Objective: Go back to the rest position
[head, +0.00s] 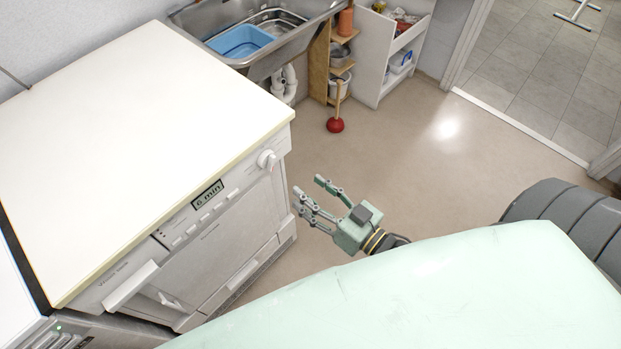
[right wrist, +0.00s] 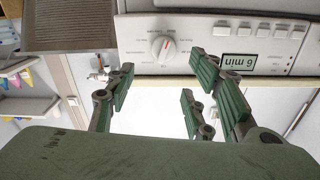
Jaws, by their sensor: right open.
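My right gripper (head: 318,201) is open and empty in the head view. It hangs in the air just to the right of the white washing machine (head: 225,250), near its dial. Its spread fingers also show in the right wrist view (right wrist: 160,95), with nothing between them. In that view the machine's front panel, with a dial (right wrist: 163,48) and a "6 min" display (right wrist: 238,62), shows beyond the fingers. My left gripper shows in neither view.
A metal sink (head: 270,60) with a blue basin (head: 238,41) stands at the back. A red plunger (head: 335,125) stands on the floor by a wooden shelf (head: 318,65). A white cabinet (head: 378,55) is beside it. The floor (head: 420,170) right of the machine is clear up to the doorway.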

